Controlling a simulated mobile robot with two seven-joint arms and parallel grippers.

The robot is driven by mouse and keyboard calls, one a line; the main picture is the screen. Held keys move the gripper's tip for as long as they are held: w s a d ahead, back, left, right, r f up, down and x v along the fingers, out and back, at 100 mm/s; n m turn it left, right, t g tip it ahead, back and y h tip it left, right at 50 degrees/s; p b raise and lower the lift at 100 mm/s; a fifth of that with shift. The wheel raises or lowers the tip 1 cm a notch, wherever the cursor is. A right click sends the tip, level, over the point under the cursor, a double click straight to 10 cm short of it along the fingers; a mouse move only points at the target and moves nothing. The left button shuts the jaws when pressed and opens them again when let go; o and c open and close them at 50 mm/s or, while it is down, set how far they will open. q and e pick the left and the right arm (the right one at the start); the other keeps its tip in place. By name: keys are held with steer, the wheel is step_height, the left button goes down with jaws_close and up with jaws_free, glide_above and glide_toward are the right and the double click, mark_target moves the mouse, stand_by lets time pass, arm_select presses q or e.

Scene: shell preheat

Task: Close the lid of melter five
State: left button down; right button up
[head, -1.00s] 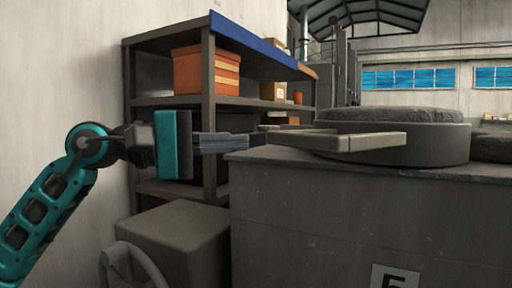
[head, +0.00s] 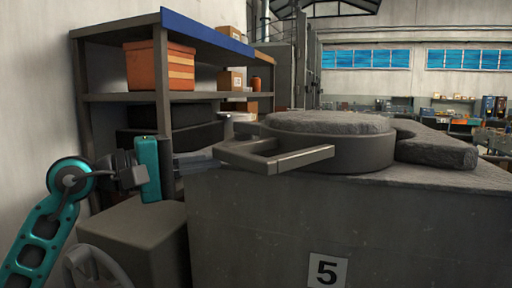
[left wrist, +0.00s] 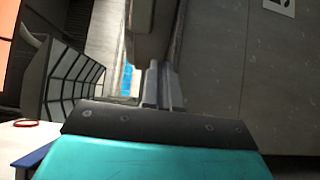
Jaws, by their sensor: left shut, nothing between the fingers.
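Melter five (head: 250,225) is a grey block with a "5" plate (head: 327,270) on its front; it fills the right side of the left wrist view (left wrist: 235,80). The round lid (head: 345,155) lies flat on its top, with a rough grey upper face. A loop-shaped handle (head: 305,157) sticks out from the lid toward the left and front. My left gripper (head: 208,158) is shut and empty, its fingertips close by the handle's left end. Whether they touch cannot be told. The fingers also show in the left wrist view (left wrist: 160,72). My right gripper is not in view.
A rough grey slab (head: 440,150) lies right of the lid. A shelf unit (head: 162,70) with an orange box (head: 160,67) stands behind my left arm. A grey box (head: 135,240) and a handwheel (head: 85,268) are low at left.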

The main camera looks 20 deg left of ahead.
mark_target(272, 154)
arm_select(q)
steer(key=p+x, duration=0.2)
steer(key=x, duration=0.6)
steer(key=shift+d+r, duration=0.15)
steer(key=shift+d, duration=0.05)
steer(key=shift+w+d, duration=0.45)
steer(key=shift+w, duration=0.15)
steer(key=shift+w+d, duration=0.4)
steer(key=shift+d, duration=0.4)
steer(key=shift+w+d, duration=0.4)
steer(key=shift+d, duration=0.4)
